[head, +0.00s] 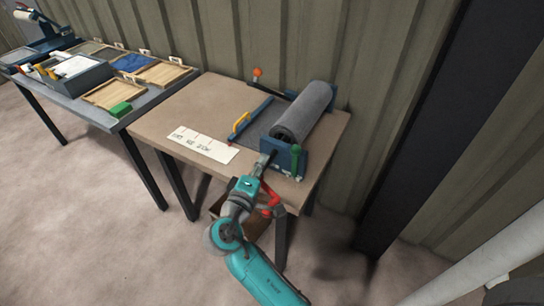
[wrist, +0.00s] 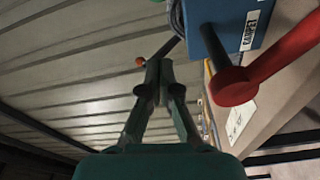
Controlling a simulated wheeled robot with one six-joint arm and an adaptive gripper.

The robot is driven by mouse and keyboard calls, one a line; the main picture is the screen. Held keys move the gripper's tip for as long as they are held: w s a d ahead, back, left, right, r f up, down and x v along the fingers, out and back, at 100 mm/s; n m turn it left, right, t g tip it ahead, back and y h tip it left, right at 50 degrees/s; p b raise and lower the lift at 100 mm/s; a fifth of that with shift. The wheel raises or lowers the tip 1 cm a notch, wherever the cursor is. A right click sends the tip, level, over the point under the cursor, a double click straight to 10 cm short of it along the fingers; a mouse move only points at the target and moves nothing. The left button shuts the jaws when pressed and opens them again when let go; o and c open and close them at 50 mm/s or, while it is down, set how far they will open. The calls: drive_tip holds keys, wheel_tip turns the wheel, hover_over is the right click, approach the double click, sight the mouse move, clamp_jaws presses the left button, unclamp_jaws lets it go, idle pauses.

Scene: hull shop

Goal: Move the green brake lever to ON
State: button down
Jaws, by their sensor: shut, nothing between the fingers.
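The green brake lever (head: 295,158) stands roughly upright at the front right of the roller machine's blue end plate (head: 283,156). Its ON and OFF marks are too small to read in the head view. My gripper (head: 268,157) is in front of the end plate, to the left of the lever and apart from it. In the wrist view the fingers (wrist: 159,68) are together and hold nothing. The blue plate (wrist: 240,22) with a white label is at the upper right there. A bit of green shows at the top edge; I cannot tell if it is the lever.
A red crank handle (head: 269,201) sticks out below my gripper, close to my wrist; it is large in the wrist view (wrist: 235,86). The grey roller (head: 305,109) lies behind. An orange-knobbed lever (head: 257,72) is at the back. A paper sheet (head: 203,145) lies on the table.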

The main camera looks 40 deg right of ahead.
sight(293, 151)
drive_tip(key=d, duration=0.8)
drive_tip(key=shift+w+d+f, duration=0.15)
drive_tip(key=shift+d+f, duration=0.1)
drive_tip(key=shift+f, duration=0.05)
idle(0.4)
drive_tip(key=shift+s+d+r+m, duration=0.1)
drive_tip(key=shift+s+d+m, duration=0.1)
drive_tip(key=shift+s+m, duration=0.4)
drive_tip(key=shift+s+d+r+m, duration=0.1)
drive_tip(key=shift+s+d+m, duration=0.1)
drive_tip(key=shift+s+m, duration=0.4)
drive_tip(key=s+d+f+m+h, duration=0.1)
drive_tip(key=s+d+f+m, duration=0.1)
drive_tip(key=s+m, duration=0.5)
drive_tip(key=shift+s+d+f+g+h, duration=0.2)
drive_tip(key=shift+d+f+g+h, duration=0.15)
drive_tip(key=shift+f+g, duration=0.1)
